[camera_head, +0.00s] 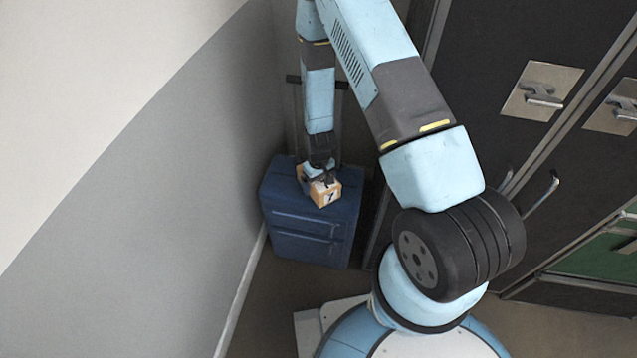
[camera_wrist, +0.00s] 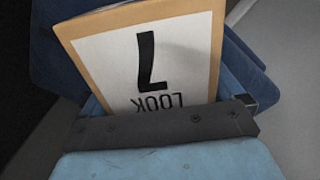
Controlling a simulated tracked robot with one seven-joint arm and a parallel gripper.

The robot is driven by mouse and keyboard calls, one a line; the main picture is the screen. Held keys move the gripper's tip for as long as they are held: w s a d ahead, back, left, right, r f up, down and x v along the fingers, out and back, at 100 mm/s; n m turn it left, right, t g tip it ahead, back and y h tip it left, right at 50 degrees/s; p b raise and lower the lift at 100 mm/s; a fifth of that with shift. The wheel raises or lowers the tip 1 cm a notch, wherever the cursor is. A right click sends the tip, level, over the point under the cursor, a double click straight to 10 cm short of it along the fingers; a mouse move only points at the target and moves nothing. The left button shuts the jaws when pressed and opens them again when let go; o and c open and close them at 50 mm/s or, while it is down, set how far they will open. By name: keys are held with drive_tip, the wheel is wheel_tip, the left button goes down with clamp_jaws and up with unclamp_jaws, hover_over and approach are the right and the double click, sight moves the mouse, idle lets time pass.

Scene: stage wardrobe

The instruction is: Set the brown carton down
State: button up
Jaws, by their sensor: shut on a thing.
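The brown carton (camera_head: 326,194) is a small tan box with a white label that reads "LOOK 7". My gripper (camera_head: 317,172) is shut on it, over the top of the blue suitcase (camera_head: 306,222). In the wrist view the carton (camera_wrist: 88,36) fills the upper middle, close to the camera, its label facing me and upside down. The gripper's dark edge hides the carton's near end there. I cannot tell whether the carton touches the suitcase top or hangs just above it.
The suitcase stands upright between the grey wall (camera_head: 160,200) and dark lockers (camera_head: 480,95) with metal handles. Its dark pull handle (camera_head: 293,79) rises behind my gripper. Some bare floor (camera_head: 262,300) shows in front of the suitcase.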

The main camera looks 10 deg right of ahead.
drive_tip(key=o, duration=0.9)
wheel_tip(320, 180, up, 12)
drive_tip(key=shift+r, duration=0.1)
idle(0.3)
idle(0.4)
